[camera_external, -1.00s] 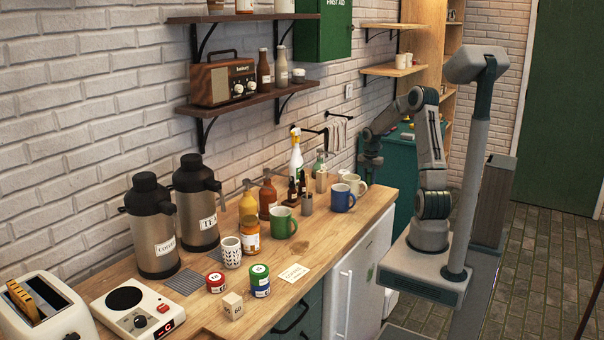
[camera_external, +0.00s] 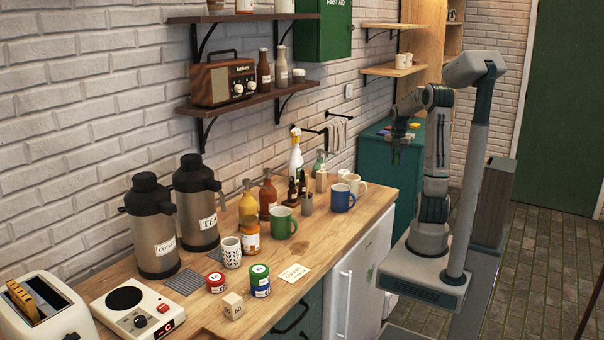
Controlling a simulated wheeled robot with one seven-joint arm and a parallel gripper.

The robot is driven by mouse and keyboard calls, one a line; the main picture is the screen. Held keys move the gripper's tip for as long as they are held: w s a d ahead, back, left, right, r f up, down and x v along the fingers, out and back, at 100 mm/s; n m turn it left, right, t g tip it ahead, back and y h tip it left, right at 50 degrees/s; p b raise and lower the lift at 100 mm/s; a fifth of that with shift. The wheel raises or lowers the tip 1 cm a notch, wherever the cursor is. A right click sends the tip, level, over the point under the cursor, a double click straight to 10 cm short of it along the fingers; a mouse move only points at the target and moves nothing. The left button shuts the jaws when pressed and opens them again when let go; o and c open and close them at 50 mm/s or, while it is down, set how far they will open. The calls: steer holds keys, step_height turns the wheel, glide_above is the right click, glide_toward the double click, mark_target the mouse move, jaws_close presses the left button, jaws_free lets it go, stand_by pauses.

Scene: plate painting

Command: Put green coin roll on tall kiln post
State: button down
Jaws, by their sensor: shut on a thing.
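My gripper (camera_external: 396,158) hangs pointing down in front of the teal cabinet, past the far end of the wooden counter. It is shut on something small. The held thing is too small and dark here to make out its colour or shape. I cannot pick out a green coin roll or a tall kiln post for certain. Small coloured pieces (camera_external: 411,126) in red, blue and yellow lie on top of the teal cabinet (camera_external: 377,135), partly hidden behind my arm.
The wooden counter (camera_external: 330,240) holds mugs, bottles, two flasks (camera_external: 150,225), tins, a wooden cube (camera_external: 233,306) and a toaster. The blue mug (camera_external: 342,198) and cream mug (camera_external: 356,184) stand nearest my arm. A wall shelf (camera_external: 392,71) is above the cabinet.

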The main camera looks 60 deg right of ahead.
steer(key=w+a+r+n, duration=0.4)
steer(key=w+a+r, duration=0.15)
steer(key=w, duration=0.35)
steer(key=w+a+r+n, duration=0.3)
steer(key=w+a+r, duration=0.1)
steer(key=w+a, duration=0.4)
steer(key=p, duration=0.2)
glide_above(322, 171)
step_height(322, 171, down, 6)
steer(key=shift+d+f, duration=0.1)
steer(key=shift+w+f, duration=0.15)
steer(key=shift+f+p, duration=0.35)
steer(key=shift+f, duration=1.6)
steer(key=shift+f, duration=0.15)
steer(key=c, duration=1.2)
jaws_free()
steer(key=shift+o, duration=0.2)
